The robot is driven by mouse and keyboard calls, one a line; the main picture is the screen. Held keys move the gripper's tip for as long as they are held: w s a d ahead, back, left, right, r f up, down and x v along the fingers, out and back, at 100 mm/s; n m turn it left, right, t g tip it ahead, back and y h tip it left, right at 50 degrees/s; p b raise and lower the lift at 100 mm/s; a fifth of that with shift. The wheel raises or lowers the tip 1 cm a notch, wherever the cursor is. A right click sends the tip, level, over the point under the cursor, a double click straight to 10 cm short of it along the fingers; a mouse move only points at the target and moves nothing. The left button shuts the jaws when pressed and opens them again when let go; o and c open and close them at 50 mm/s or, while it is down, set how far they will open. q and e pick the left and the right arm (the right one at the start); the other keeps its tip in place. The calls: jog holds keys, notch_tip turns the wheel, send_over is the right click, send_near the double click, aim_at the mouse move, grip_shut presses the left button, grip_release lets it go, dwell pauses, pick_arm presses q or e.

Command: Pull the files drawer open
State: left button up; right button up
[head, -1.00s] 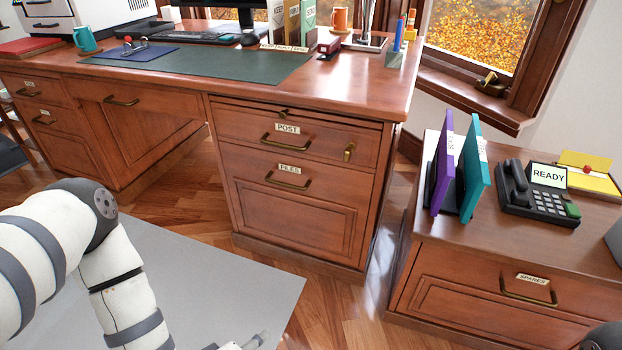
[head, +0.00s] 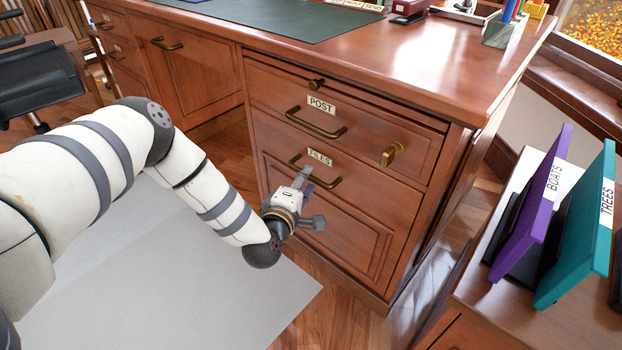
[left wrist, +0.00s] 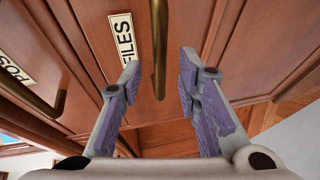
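The files drawer (head: 333,220) is the lower drawer of the desk's right pedestal and looks shut. Its label FILES (head: 320,157) sits above a brass bar handle (head: 325,182). My left gripper (head: 306,182) is at this handle, pointing at the drawer front. In the left wrist view the gripper (left wrist: 158,82) is open, with the files handle (left wrist: 159,50) between its two spread fingers and touching neither. The FILES label (left wrist: 124,38) lies left of the handle there. My right gripper is not in view.
The post drawer (head: 370,135) with its own handle (head: 315,124) and a brass lock or knob (head: 391,154) is just above. To the right, a low cabinet bears a purple binder (head: 530,205) and a teal binder (head: 580,225). Wooden floor (head: 335,315) lies before the desk.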

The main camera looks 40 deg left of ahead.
pick_arm(q)
jog(key=shift+b+x, duration=0.3)
jog(key=shift+x, duration=1.2)
grip_shut()
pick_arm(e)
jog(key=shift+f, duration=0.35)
pick_arm(q)
jog(key=shift+s, duration=0.1)
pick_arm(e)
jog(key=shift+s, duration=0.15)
